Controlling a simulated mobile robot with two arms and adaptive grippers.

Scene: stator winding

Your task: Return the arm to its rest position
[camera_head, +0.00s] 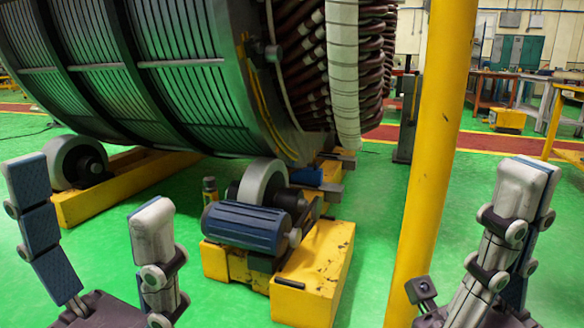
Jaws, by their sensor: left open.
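My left gripper (90,188) is in the lower left of the head view. Its two fingers, with blue ribbed pads, stand wide apart and nothing is between them. My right gripper (522,180) is at the lower right, pointing up. Its fingers overlap from this angle, so its opening cannot be told. No object shows in it. Both grippers appear in front of the large stator and apart from it. The stator (185,85) is a big ribbed dark cylinder with brown and white windings (343,75) at its right end.
The stator rests on rollers (262,185) on yellow supports (318,275). A blue motor (245,225) sits in front. A yellow post (432,150) rises just left of my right gripper. Workbenches (495,90) stand at the back right. Green floor is open between the supports and the post.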

